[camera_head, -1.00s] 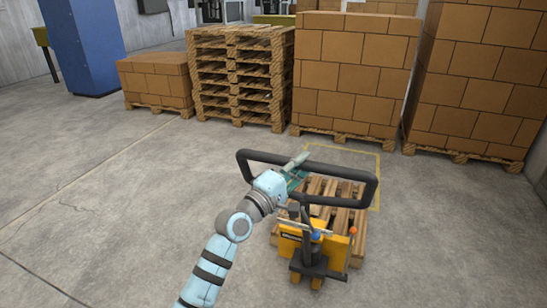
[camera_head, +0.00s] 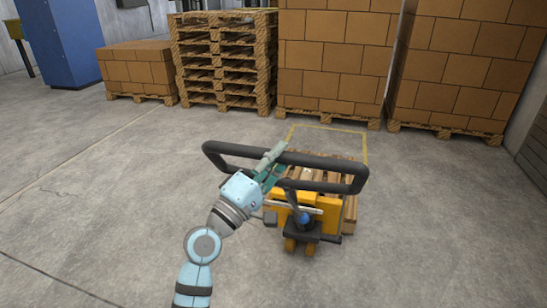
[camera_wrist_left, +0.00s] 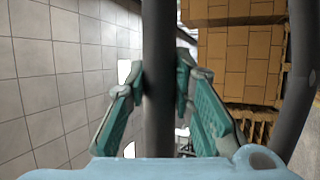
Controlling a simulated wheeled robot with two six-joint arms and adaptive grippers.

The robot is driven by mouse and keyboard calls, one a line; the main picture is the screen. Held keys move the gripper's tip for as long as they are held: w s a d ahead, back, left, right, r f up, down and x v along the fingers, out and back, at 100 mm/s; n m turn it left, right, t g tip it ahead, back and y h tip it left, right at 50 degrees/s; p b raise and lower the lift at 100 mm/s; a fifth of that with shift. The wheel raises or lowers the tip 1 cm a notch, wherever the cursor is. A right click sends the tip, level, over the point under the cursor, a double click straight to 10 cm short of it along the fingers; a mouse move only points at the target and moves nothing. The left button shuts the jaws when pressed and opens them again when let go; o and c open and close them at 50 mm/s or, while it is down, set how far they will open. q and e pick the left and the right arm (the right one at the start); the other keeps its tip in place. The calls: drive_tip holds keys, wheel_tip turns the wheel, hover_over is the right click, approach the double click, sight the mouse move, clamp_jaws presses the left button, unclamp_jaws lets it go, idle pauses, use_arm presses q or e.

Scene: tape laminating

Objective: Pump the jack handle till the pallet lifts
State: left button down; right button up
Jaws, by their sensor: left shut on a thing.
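The yellow pallet jack (camera_head: 318,222) stands on the concrete floor. Its black loop handle (camera_head: 330,188) shows in the head view as a wide frame. A wooden pallet (camera_head: 335,172) lies behind the jack's yellow body, partly hidden by the handle and body. My left gripper (camera_head: 270,160) is shut on the handle's upper bar, left of its middle. In the left wrist view the dark bar (camera_wrist_left: 158,90) runs between the gripper's green fingers (camera_wrist_left: 158,80). My right gripper is out of view. I cannot tell whether the pallet is clear of the floor.
A yellow outline (camera_head: 364,145) marks the floor behind the pallet. Stacked pallets (camera_head: 222,60) and carton stacks (camera_head: 330,55) stand along the back. A blue cabinet (camera_head: 72,40) is at the back left. The floor at the left is clear.

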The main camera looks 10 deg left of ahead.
use_arm(q)
drive_tip(key=c, duration=1.8)
unclamp_jaws()
drive_tip(key=shift+d+f, duration=0.1)
drive_tip(key=o, duration=0.4)
drive_tip(key=shift+d, duration=0.2)
drive_tip(key=shift+o, duration=0.2)
drive_tip(key=shift+s+a+f, duration=0.1)
drive_tip(key=shift+s+a, duration=0.1)
drive_tip(key=shift+a, duration=0.15)
drive_tip(key=v, duration=1.1)
drive_tip(key=shift+s, duration=0.15)
